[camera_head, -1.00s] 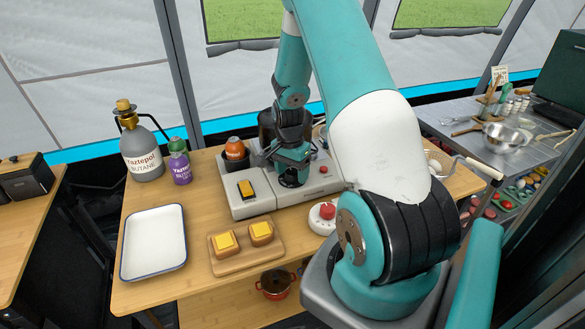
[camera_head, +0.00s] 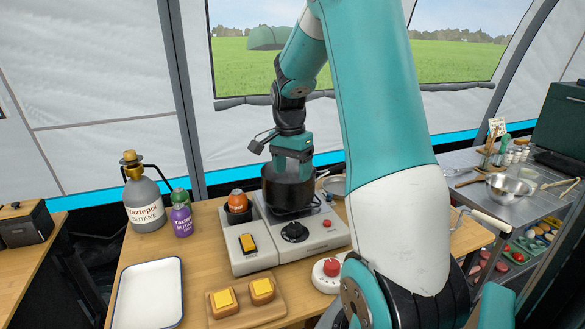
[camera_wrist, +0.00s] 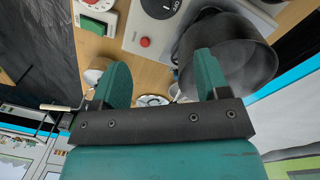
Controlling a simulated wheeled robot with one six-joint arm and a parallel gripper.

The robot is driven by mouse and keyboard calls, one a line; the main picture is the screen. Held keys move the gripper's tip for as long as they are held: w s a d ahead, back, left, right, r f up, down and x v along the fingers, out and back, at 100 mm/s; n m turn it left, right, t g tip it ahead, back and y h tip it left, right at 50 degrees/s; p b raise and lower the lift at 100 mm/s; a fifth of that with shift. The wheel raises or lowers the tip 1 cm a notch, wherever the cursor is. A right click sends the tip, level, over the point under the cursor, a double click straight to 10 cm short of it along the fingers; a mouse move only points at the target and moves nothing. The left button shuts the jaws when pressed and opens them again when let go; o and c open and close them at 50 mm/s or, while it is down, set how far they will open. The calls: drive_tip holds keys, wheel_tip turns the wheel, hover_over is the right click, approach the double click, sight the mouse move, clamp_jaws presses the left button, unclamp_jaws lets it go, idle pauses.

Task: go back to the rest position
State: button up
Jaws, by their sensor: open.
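My gripper (camera_head: 292,158) is raised over the back of the table, just above the dark pot (camera_head: 288,188) on the grey cooker (camera_head: 318,232). In the wrist view my gripper (camera_wrist: 160,85) has its two teal fingers wide apart with nothing between them. The dark pot (camera_wrist: 232,55) shows there behind the right finger. From the head view I cannot tell whether the fingertips reach below the pot's rim.
A grey butane bottle (camera_head: 144,200) and a purple bottle (camera_head: 180,219) stand at the back left. A white tray (camera_head: 148,294), a board with topped bread (camera_head: 246,300) and a red-knobbed timer (camera_head: 330,270) lie in front.

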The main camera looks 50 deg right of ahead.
drive_tip(key=shift+a+r, duration=0.1)
drive_tip(key=shift+r, duration=0.05)
idle(0.5)
drive_tip(key=s+a+r+n+t+y, duration=0.15)
drive_tip(key=a+n, duration=0.45)
drive_tip(key=a, duration=0.6)
drive_tip(key=a+r+n, duration=0.3)
drive_tip(key=a+n, duration=0.4)
drive_tip(key=a, duration=0.4)
drive_tip(key=s+a+r+n+y, duration=0.2)
drive_tip(key=s+a+n, duration=0.9)
drive_tip(key=s+a, duration=0.3)
drive_tip(key=shift+s+a+n+g+y, duration=0.35)
drive_tip(key=shift+s+a+n+g, duration=0.1)
drive_tip(key=shift+a, duration=0.1)
